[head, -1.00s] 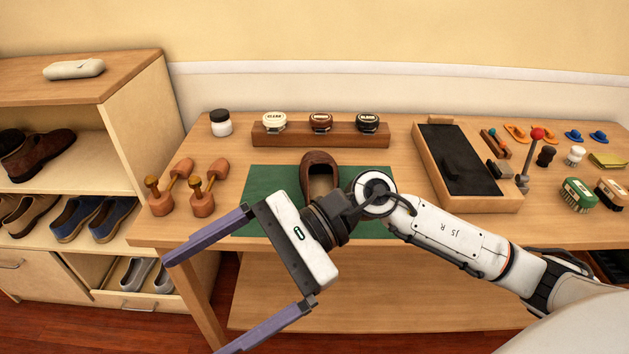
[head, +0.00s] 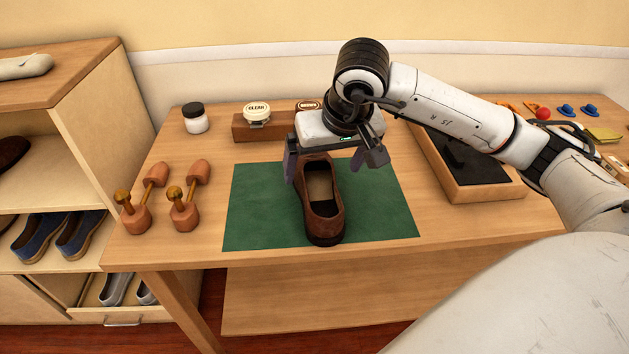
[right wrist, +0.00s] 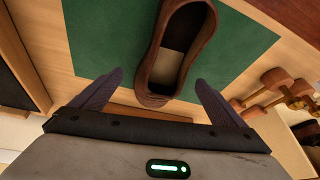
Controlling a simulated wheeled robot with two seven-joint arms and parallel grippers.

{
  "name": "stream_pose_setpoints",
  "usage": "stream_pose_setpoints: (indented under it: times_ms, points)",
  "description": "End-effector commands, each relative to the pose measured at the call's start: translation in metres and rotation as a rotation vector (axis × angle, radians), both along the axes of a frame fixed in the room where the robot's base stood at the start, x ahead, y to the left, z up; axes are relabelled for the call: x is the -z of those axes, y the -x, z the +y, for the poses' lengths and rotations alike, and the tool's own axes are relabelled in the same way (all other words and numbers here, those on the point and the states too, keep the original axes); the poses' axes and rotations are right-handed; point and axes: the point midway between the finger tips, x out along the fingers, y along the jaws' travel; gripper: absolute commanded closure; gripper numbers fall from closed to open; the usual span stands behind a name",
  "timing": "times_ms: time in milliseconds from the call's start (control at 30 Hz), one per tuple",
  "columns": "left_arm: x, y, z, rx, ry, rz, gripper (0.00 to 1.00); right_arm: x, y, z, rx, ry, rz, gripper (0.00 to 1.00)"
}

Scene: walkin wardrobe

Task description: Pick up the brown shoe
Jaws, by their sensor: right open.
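The brown shoe (head: 323,219) lies upright on the green mat (head: 254,207), its darker near end toward the table's front edge. My right gripper (head: 332,168) is open above the shoe's far end, pointing down, one finger to each side. Its body hides part of that end. In the right wrist view the shoe (right wrist: 147,74) shows its opening and pale insole, one end reaching between the two spread fingers (right wrist: 153,93). I see no contact between fingers and shoe. My left gripper is not in view.
Shoe trees (head: 188,212) stand left of the mat. A wooden tin rack (head: 249,133) and a white jar (head: 195,119) are behind. A tray with a black pad (head: 488,182) is at right. The mat's left part is clear.

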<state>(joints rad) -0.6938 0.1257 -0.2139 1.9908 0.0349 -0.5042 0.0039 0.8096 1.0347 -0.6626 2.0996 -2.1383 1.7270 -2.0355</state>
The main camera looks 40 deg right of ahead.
Motion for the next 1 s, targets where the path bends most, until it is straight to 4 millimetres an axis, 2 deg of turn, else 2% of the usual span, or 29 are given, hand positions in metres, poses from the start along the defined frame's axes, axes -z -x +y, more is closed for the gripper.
stream_pose_setpoints:
  times_ms: [300, 633, 933, 1000]
  points:
    - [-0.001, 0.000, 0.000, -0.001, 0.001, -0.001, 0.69, 0.039, -0.020, -0.004, 0.000, -0.003, 0.004, 0.06]
    - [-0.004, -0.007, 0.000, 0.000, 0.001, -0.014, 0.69, 0.045, -0.022, -0.004, 0.000, -0.001, 0.001, 0.08]
    - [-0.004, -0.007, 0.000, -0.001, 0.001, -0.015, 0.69, 0.044, -0.022, -0.004, 0.000, -0.002, 0.002, 0.58]
    - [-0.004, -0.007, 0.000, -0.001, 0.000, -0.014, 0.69, 0.043, -0.023, -0.004, -0.001, -0.002, -0.002, 0.61]
